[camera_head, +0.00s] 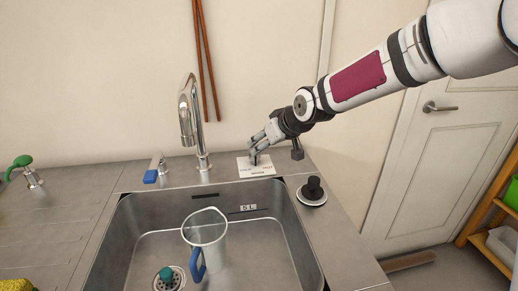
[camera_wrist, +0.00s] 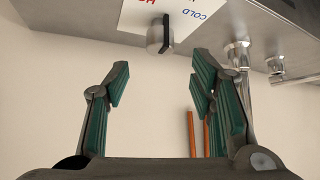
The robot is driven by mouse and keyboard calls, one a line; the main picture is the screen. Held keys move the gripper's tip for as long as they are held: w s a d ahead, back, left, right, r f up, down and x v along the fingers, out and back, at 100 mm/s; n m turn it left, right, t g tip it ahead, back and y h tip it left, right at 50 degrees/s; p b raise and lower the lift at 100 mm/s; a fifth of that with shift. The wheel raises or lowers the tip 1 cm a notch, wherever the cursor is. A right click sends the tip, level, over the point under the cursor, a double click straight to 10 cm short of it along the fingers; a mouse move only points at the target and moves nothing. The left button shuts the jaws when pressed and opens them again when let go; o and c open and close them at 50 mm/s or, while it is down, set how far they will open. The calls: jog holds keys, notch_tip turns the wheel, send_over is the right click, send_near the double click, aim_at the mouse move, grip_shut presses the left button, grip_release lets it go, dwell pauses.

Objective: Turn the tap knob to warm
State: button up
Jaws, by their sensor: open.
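The tap knob (camera_wrist: 158,36) is a small grey metal piece with a dark stripe along one side. It stands on a white card (camera_wrist: 190,12) with blue "COLD" lettering and partly cut-off red lettering. The card also shows in the head view (camera_head: 244,168), on the counter right of the tap (camera_head: 188,115); its print is too small to read there. My gripper (camera_wrist: 160,75) is open and empty. The knob lies beyond its fingertips, roughly centred between them, with no contact visible. In the head view my gripper (camera_head: 261,144) hangs just over the card and hides much of the knob.
A black knob on a round plate (camera_head: 312,199) stands on the counter at right. The wall is close behind.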

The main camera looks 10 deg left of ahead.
jog(key=shift+v, duration=1.7)
jog(key=shift+s, duration=0.1)
jog(key=s+d+r+m+g+h+p, duration=0.1)
jog(key=s+d+r+m+h+p, duration=0.15)
jog(key=s+d+r, duration=0.45)
jog(key=s+d+r+m+h+p, duration=0.15)
jog(key=s+d+h, duration=0.25)
jog(key=s+d, duration=0.75)
jog(key=s+d+r+m+g+p, duration=0.1)
jog(key=s+d+m, duration=0.1)
jog(key=s, duration=1)
jog(key=s+d+r+m+p, duration=0.1)
jog(key=s+d+r+p, duration=0.1)
jog(key=s, duration=0.9)
jog(key=shift+s+r+m+g+y, duration=0.25)
jog(key=shift+s+m+g+y, duration=0.1)
jog(key=shift+m+g+y, duration=0.1)
